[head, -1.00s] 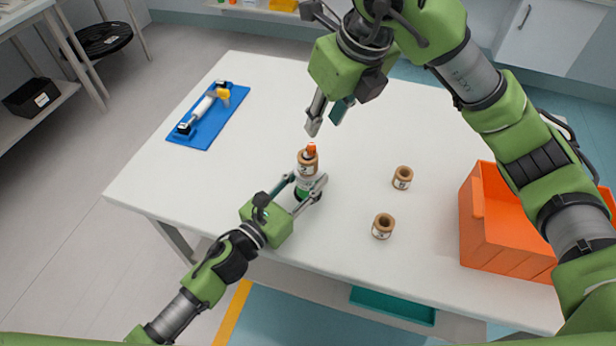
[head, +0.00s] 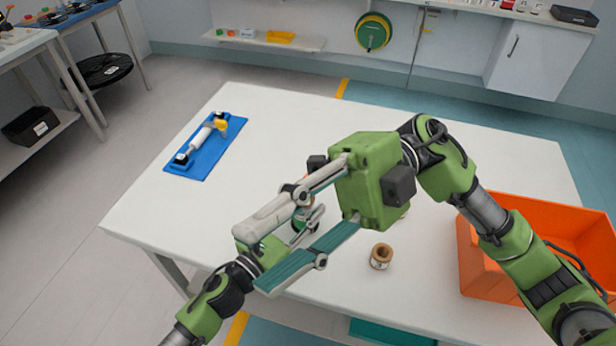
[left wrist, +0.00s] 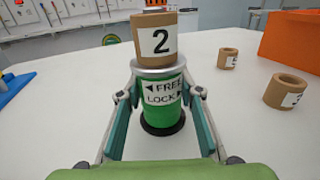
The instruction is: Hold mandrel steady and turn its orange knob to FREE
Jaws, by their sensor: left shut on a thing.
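The mandrel (left wrist: 162,118) stands upright on a black base in the left wrist view, with a green body and a FREE/LOCK label. A cardboard core marked 2 (left wrist: 157,42) sits around its upper part. The orange knob (left wrist: 155,3) with dark stripes shows above the core, cut off by the top edge. My left gripper (left wrist: 160,78) is shut on the mandrel, one finger on each side. In the head view my right gripper (head: 254,260) is open, its fingers spread above the left gripper and mandrel.
Two loose cardboard cores stand on the white table (head: 250,105); one (head: 381,257) is clear, the other is mostly hidden by my right gripper. An orange bin (head: 560,215) stands at the right. A blue board (head: 205,150) with a white roller lies at the back left.

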